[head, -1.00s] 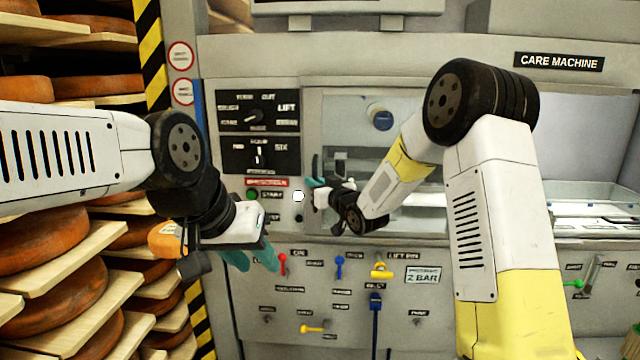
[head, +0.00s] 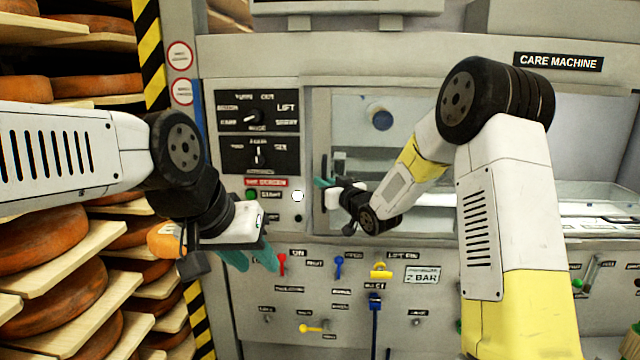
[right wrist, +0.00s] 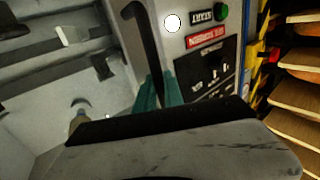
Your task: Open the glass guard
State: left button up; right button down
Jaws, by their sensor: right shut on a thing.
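The glass guard (head: 345,125) is a framed clear pane on the front of the grey machine, right of the control panel. Its dark upright handle (right wrist: 146,40) shows in the right wrist view, running up beside the teal fingers. My right gripper (head: 323,184) is at the guard's left side and is shut on this handle; its fingers also show in the right wrist view (right wrist: 160,92). The far part of the grip is hidden by the gripper body. My left gripper (head: 256,261) hangs empty with its teal fingers apart, in front of the lower panel.
The control panel (head: 258,128) with dials is left of the guard. Below are red, blue and yellow levers, with the red lever (head: 282,262) close to my left gripper. Shelves with cheese wheels (head: 40,240) stand at the left. A tray area (head: 600,195) is at the right.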

jog(key=d, duration=3.8)
jog(key=c, duration=1.7)
grip_release()
jog(key=v, duration=0.8)
jog(key=shift+w+a+r, duration=0.1)
